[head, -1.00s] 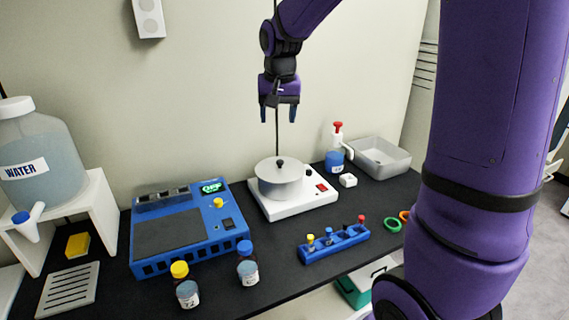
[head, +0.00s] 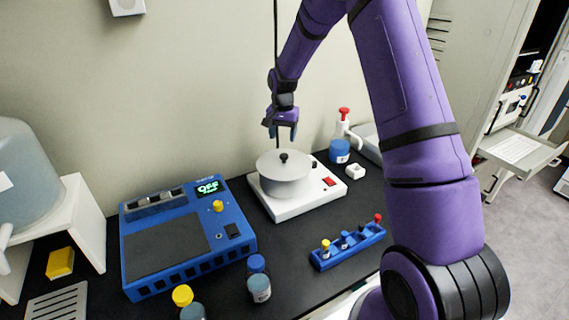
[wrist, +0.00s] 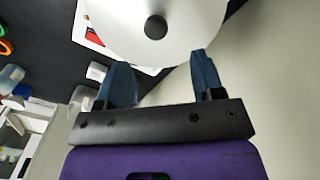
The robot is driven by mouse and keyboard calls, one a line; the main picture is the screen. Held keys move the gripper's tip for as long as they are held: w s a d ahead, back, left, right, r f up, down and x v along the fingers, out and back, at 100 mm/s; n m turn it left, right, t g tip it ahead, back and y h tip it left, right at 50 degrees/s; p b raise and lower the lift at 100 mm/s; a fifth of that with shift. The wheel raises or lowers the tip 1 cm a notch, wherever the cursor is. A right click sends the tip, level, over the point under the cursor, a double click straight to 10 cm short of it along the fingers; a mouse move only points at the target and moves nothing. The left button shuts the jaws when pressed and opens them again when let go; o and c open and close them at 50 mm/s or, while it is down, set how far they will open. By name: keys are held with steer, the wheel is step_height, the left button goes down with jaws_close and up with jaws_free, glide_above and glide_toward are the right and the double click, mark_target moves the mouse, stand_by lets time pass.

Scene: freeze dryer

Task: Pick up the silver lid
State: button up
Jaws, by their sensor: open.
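The silver lid (head: 271,162) with a black knob (head: 283,157) sits on a silver pot (head: 285,186). The pot stands on a white hot plate (head: 322,199) with a red switch. My gripper (head: 282,135) is above the lid, toward its back edge, pointing down and apart from the knob. In the wrist view, the lid (wrist: 190,30) fills the top, with its knob ahead of my gripper (wrist: 163,75). The two blue fingers are spread with nothing between them.
A blue device (head: 190,235) reading OFF stands left of the hot plate. A blue rack (head: 347,247) of small capped vials is in front right. Two bottles (head: 259,280) stand at the front. A red-topped dispenser bottle (head: 341,148) and a white block (head: 355,172) are behind right.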

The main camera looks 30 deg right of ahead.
mark_target(284, 155)
steer(key=shift+s+f, duration=0.15)
steer(key=shift+f, duration=1.95)
steer(key=shift+s+f, duration=0.1)
steer(key=shift+f, duration=1.95)
steer(key=c, duration=1)
steer(key=shift+r, duration=0.1)
steer(key=shift+c, duration=0.2)
